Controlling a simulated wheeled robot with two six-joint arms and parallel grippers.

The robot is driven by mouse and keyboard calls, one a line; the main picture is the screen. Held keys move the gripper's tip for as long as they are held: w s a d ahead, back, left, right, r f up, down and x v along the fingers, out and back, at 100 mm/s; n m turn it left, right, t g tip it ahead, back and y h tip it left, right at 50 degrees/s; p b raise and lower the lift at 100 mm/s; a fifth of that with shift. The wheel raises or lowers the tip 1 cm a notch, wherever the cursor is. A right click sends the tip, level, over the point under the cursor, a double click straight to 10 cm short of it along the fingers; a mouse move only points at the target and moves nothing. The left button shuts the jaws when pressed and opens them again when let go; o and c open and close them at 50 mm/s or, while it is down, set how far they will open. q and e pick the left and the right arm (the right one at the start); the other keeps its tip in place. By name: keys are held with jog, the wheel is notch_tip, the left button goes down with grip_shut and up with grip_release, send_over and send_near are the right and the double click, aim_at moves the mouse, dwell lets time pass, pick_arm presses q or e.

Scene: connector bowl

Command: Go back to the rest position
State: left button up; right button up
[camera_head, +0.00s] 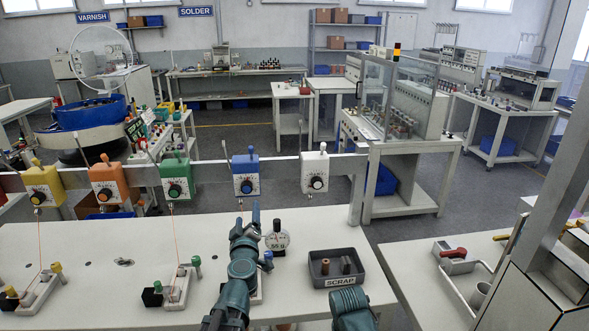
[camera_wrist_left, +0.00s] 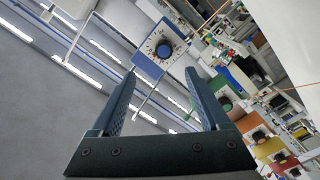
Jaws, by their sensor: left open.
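My left gripper (camera_head: 249,222) is raised over the white bench, below the blue box with a dial (camera_head: 246,178). In the left wrist view its two jaws (camera_wrist_left: 163,88) are spread apart with nothing between them. The blue box (camera_wrist_left: 160,48) shows beyond the jaws there, apart from them. A dark teal part of my other arm shows at the bottom of the head view; its fingertips are not visible.
A round gauge (camera_head: 277,240) and a grey SCRAP tray (camera_head: 342,282) with small parts stand right of my left arm. Orange (camera_head: 111,182), green (camera_head: 176,178) and white (camera_head: 315,172) dial boxes hang along the rail. The bench's left part has free room.

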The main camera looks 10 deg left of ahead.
pick_arm(q)
jog(key=s+d+f+m+g+h, duration=0.2)
jog(key=d+f+m+g+h, duration=0.1)
jog(key=d+f+m+h, duration=0.4)
jog(key=s+d+f+m+g+h, duration=0.1)
jog(key=d+f+m+g+h, duration=0.2)
jog(key=d, duration=0.5)
jog(key=s+a+f+m+g+y, duration=0.1)
jog(key=s+a+f+g+y, duration=0.25)
jog(key=s+f+g, duration=0.35)
jog(key=s+a+f+m+g+y, duration=0.1)
jog(key=s+a+f+g+y, duration=0.25)
jog(key=s, duration=0.55)
jog(key=s+d+f+m+g, duration=0.1)
jog(key=s+d+m, duration=0.2)
jog(key=s+d, duration=0.3)
jog(key=d, duration=0.4)
jog(key=shift+s+f+m, duration=0.2)
jog(key=shift+s+m, duration=0.05)
jog(key=shift+m, duration=0.15)
